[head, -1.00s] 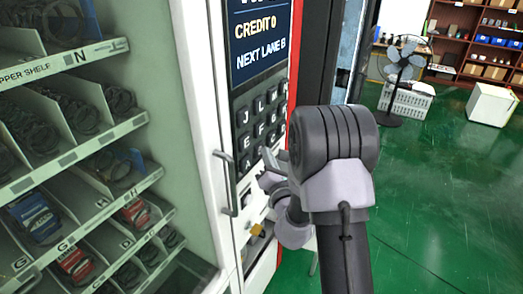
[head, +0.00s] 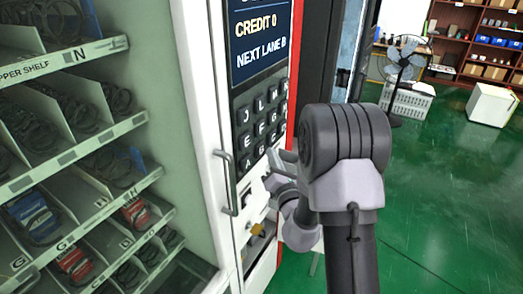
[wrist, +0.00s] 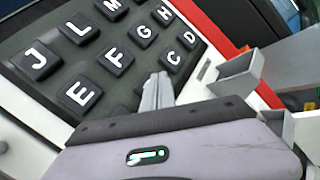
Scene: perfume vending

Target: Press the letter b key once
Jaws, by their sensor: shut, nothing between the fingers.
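The keypad (head: 236,104) is a dark panel with black keys and white letters on the vending machine's front. The letter b key (head: 259,150) shows in the head view in the lowest letter row, between A and C. In the wrist view my gripper (wrist: 158,90) is shut and empty, its fingertips in front of the lowest row, left of the C key (wrist: 174,57). The fingers hide most of the A and B keys there. In the head view my gripper (head: 271,163) is just right of and below the b key. I cannot tell whether the tips touch the panel.
The display (head: 262,40) above the keypad reads CREDIT 0 and NEXT LANE B. A metal door handle (head: 229,183) stands out left of the keypad. Shelves of goods (head: 75,155) are behind glass at left. Green floor (head: 440,210) is open at right.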

